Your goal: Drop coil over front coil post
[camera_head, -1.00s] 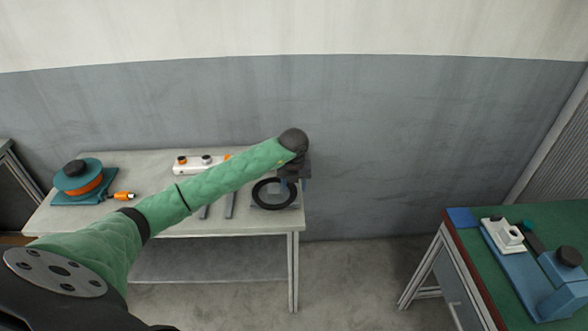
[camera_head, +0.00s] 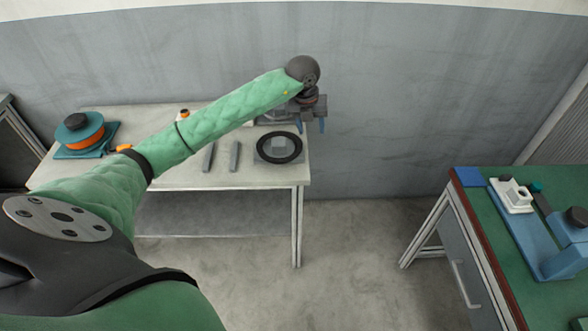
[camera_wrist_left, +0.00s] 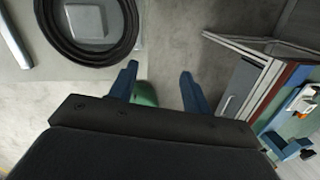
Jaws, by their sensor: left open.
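The coil, a black ring (camera_head: 261,153), lies on a grey plate at the right end of the light table. It surrounds a grey square block, the coil post (camera_head: 279,146), which shows inside the ring. The ring (camera_wrist_left: 62,45) and the block (camera_wrist_left: 90,20) also show in the left wrist view, cut by its top edge. My left gripper (camera_head: 311,126) is open and empty, above and to the right of the ring and apart from it. My right gripper is not in view.
Two grey bars (camera_head: 234,156) lie left of the ring on the light table (camera_head: 190,178). A teal and orange reel (camera_head: 85,133) stands at its left end. A green-topped bench (camera_head: 490,225) with a blue device (camera_head: 568,250) is at the right. Bare floor separates them.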

